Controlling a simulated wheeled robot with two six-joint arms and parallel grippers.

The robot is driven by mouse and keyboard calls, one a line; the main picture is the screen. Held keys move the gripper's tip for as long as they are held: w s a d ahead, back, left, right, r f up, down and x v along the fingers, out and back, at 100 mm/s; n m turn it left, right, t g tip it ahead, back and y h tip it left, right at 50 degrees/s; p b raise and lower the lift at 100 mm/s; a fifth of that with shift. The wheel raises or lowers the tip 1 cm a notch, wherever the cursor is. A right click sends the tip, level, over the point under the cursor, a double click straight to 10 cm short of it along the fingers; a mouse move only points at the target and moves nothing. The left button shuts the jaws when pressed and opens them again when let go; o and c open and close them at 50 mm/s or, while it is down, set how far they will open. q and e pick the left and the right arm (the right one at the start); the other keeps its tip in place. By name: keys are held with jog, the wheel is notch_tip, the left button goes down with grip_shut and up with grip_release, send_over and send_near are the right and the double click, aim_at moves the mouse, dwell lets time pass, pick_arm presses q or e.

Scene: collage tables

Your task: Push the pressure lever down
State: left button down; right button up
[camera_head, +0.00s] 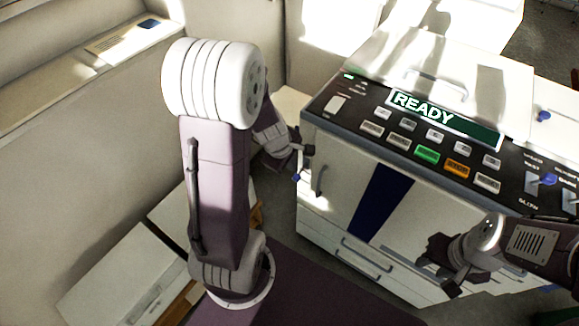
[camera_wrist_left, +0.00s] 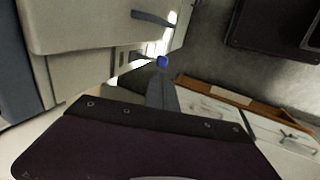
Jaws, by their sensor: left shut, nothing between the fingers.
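A small blue knob (camera_head: 296,178) on a short lever sticks out at the left side of the big white machine; I take it for the pressure lever. It also shows in the left wrist view (camera_wrist_left: 162,61), just past the fingertips. My left gripper (camera_head: 306,150) is shut and empty, close above the knob in the head view. In the left wrist view its dark fingers (camera_wrist_left: 161,92) end right by the knob; I cannot tell whether they touch. My right gripper (camera_head: 446,268) is in front of the machine's lower front, and its jaw state is unclear.
The machine's panel has a READY display (camera_head: 445,118), coloured buttons and another blue knob (camera_head: 548,179) at the right. Door and drawer handles (camera_head: 319,180) project from its front. A low white cabinet (camera_head: 115,280) stands at the lower left.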

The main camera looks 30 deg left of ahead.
aim_at(295, 179)
pick_arm(q)
jog(key=b+x, duration=0.5)
jog(key=x, duration=0.4)
jog(key=shift+a+f, duration=0.1)
jog(key=shift+f, duration=0.1)
jog(key=shift+f+b, duration=0.9)
jog(key=shift+b, duration=0.05)
jog(key=shift+s+r, duration=0.25)
jog(key=shift+s, duration=0.1)
jog(key=shift+f, duration=0.1)
